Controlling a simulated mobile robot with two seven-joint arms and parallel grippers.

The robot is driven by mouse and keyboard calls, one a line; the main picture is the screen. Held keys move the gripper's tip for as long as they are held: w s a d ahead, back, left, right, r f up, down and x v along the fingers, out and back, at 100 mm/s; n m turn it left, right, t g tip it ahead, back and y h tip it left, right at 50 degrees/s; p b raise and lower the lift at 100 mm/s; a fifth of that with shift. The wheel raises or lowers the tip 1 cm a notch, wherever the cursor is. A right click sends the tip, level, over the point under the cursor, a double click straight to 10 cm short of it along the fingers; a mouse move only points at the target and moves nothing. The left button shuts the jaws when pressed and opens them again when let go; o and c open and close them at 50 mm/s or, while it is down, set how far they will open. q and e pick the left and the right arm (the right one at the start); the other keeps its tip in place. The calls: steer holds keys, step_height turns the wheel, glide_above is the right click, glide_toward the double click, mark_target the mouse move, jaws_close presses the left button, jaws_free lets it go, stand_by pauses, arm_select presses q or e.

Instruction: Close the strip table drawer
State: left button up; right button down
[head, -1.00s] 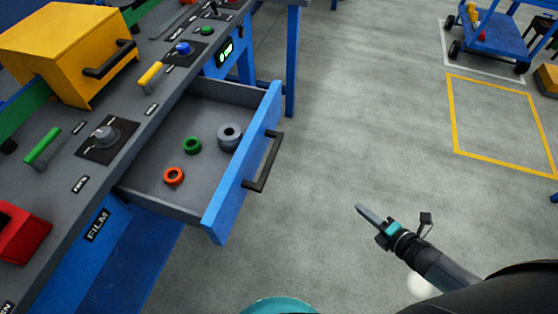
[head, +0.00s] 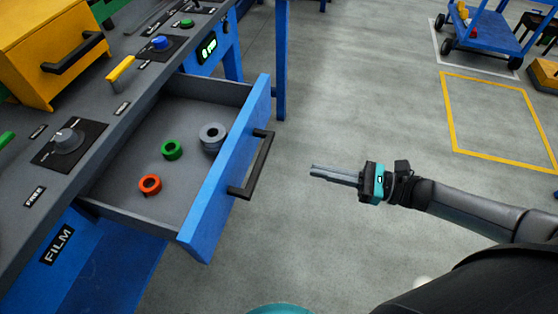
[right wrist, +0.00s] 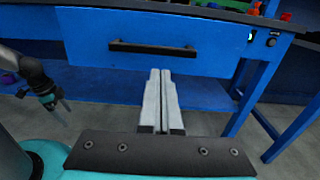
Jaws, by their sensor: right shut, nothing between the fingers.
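The strip table drawer (head: 190,228) is pulled well out of the blue and grey table, with its inside in view. Its blue front carries a dark bar handle (head: 262,165). My right gripper (head: 313,171) is shut and empty, to the right of the handle and apart from it, fingers pointing at the drawer front. In the right wrist view the shut fingers (right wrist: 161,76) show below the handle (right wrist: 152,47) and in front of the drawer front (right wrist: 215,62). My left gripper (right wrist: 58,104) shows small at the left of that view; its jaw state is unclear.
Orange (head: 150,184), green (head: 172,150) and grey (head: 213,136) rings lie in the drawer. A yellow box (head: 45,35) and knobs are on the table top. The floor right of the drawer is clear. A blue cart (head: 490,30) stands far off at upper right.

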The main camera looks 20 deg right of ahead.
mark_target(265, 159)
arm_select(q)
steer(key=r, duration=0.1)
steer(key=w+d+b, duration=0.1)
steer(key=r, duration=0.1)
steer(key=shift+w+d+r, duration=0.25)
steer(key=shift+w+r, duration=0.05)
arm_select(e)
steer(key=x, duration=0.9)
steer(key=shift+w+a, duration=0.25)
steer(key=shift+a, duration=0.05)
